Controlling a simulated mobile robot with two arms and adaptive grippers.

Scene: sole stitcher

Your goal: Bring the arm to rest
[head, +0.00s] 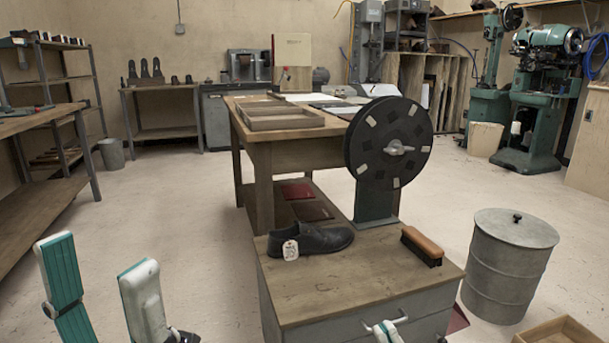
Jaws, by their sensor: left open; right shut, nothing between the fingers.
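Two white and teal parts of my arm rise at the lower left, one at the far left and one just right of it. A small dark part shows beside the second at the bottom edge. Another white and teal part of mine shows at the bottom, in front of the grey cabinet (335,331). No fingers of either gripper can be made out; they are hidden or below the picture. The cabinet's wooden top (330,292) carries a black shoe (318,239) with a white tag (290,250) and a wooden-backed brush (422,246).
A lidded metal bin (508,268) is at right, near a wooden box (559,333). Shelving (95,100) lines the left. Floor between is clear.

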